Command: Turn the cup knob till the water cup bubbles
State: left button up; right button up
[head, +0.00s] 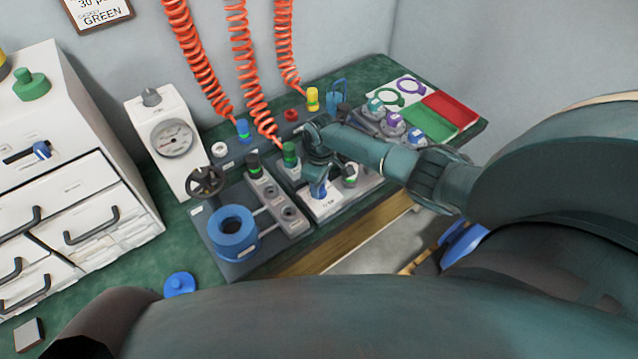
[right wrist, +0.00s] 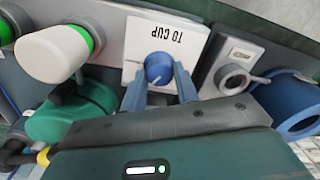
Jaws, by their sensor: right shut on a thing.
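The cup knob (right wrist: 158,68) is a small blue dial with a light pointer line, on a white plate marked TO CUP (right wrist: 190,45). In the head view the knob (head: 319,193) sits below my right gripper (head: 318,184). The right wrist view shows both fingers of my right gripper (right wrist: 160,88) closed on the knob's sides. A round blue cup (head: 232,226) with a dark opening stands at the left front of the panel; it also shows at the right wrist view's right edge (right wrist: 293,108). I cannot make out bubbles in it. My left gripper is not in view.
A dial gauge (head: 173,138) and a black handwheel (head: 206,181) stand left of the panel. Orange coiled hoses (head: 252,75) hang above it. A blue lid (head: 179,284) lies on the green bench.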

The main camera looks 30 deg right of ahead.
jog(key=o, duration=1)
jog(key=r+p, duration=0.1)
jog(key=r, duration=0.5)
jog(key=r+p, duration=0.1)
jog(key=r, duration=0.6)
jog(key=shift+w+d+r, duration=0.1)
jog(key=shift+w+d, duration=0.05)
jog(key=shift+d, duration=0.05)
